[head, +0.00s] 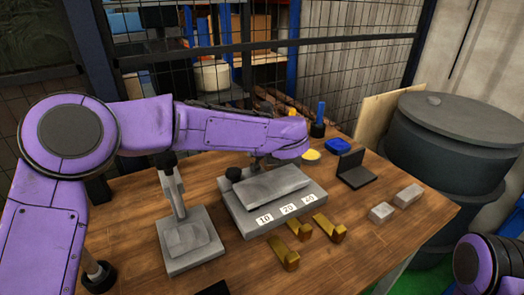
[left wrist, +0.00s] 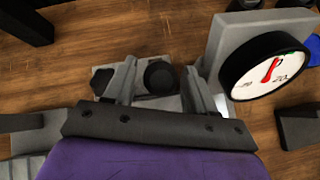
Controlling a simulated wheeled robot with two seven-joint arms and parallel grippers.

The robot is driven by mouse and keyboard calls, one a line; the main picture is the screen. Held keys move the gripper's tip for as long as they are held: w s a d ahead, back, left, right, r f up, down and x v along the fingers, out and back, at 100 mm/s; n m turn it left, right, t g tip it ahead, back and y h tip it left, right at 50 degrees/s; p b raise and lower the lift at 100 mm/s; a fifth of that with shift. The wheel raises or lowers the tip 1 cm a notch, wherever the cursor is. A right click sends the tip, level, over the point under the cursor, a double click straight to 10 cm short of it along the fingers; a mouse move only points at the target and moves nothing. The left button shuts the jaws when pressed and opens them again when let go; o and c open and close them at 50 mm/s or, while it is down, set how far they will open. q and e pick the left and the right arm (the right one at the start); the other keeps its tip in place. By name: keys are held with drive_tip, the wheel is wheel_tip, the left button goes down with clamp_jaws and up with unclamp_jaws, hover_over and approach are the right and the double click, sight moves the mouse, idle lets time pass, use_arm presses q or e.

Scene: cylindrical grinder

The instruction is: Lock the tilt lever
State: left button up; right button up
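A grey tilt fixture (head: 250,220) with a sloped plate (head: 265,190) and labels 10, 20 and 40 stands mid-table. A black knob (head: 232,174) shows at its left side. My left arm reaches across above it, hiding its back. In the left wrist view my left gripper (left wrist: 160,85) has its fingers apart, with a round black knob (left wrist: 160,75) between or just below them. Another black knob (left wrist: 103,79) shows beside the left finger. I cannot tell which knob belongs to the tilt lever, nor whether the fingers touch one. My right gripper is out of view.
A dial gauge (left wrist: 268,68) on a grey block is close right of the left gripper. A grey stand (head: 190,245) is left of the fixture. Brass blocks (head: 285,253), grey blocks (head: 382,212) and a black angle piece (head: 356,172) lie around the right.

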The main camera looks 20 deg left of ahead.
use_arm(q)
drive_tip(key=p+v, duration=0.3)
drive_tip(key=v, duration=0.7)
drive_tip(key=shift+s, duration=0.2)
drive_tip(key=shift+d+r, duration=0.1)
drive_tip(key=shift+d, duration=0.05)
